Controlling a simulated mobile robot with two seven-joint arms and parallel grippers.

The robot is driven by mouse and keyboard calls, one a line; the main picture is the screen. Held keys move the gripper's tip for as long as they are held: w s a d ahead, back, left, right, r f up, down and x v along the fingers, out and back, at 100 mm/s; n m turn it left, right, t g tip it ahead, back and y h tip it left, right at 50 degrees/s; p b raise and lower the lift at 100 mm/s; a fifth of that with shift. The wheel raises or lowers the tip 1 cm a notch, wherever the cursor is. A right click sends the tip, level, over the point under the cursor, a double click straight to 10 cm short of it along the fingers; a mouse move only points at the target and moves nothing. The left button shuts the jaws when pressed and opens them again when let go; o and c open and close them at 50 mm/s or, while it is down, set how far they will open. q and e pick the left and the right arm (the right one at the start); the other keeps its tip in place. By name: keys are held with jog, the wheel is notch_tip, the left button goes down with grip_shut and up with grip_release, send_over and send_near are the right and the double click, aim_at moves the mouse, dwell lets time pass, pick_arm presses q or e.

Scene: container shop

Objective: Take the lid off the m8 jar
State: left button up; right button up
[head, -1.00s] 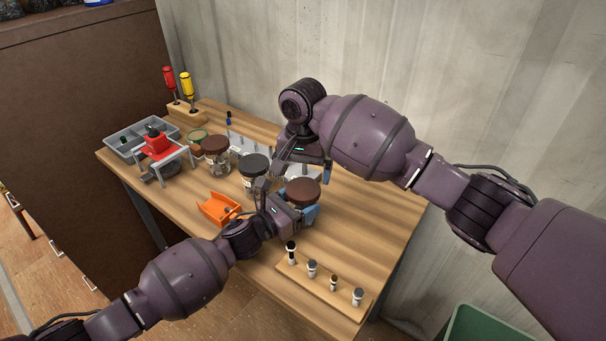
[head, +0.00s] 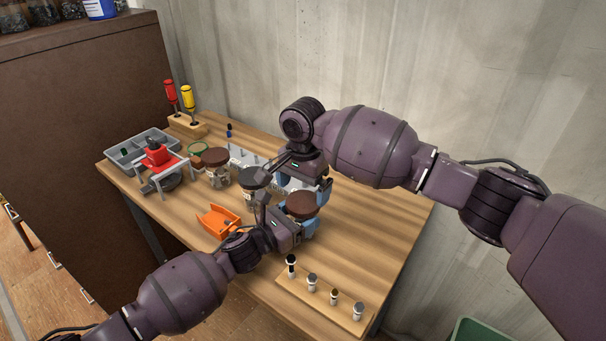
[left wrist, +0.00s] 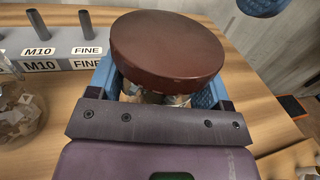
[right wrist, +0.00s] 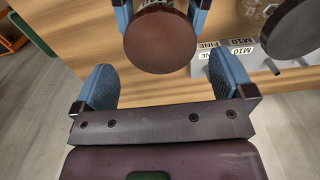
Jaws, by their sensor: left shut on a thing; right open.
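A jar with a round brown lid (head: 301,204) stands near the middle of the bench. My left gripper (head: 300,227) is shut around the jar's body below the lid. In the left wrist view the lid (left wrist: 168,45) sits on the glass between the blue fingers. No label on this jar is readable. My right gripper (head: 308,184) is open and empty, just behind and above the lid. In the right wrist view the lid (right wrist: 160,40) lies ahead of the open blue fingers, apart from them.
A dark-lidded jar (head: 255,178) and another brown-lidded jar (head: 216,158) stand to the left. A block marked M10 FINE (left wrist: 60,63) with pegs stands behind.

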aim_at(303, 201)
jog(key=shift+f, duration=1.8)
jog(key=c, duration=0.8)
jog(key=shift+n, duration=1.7)
jog(key=o, duration=0.8)
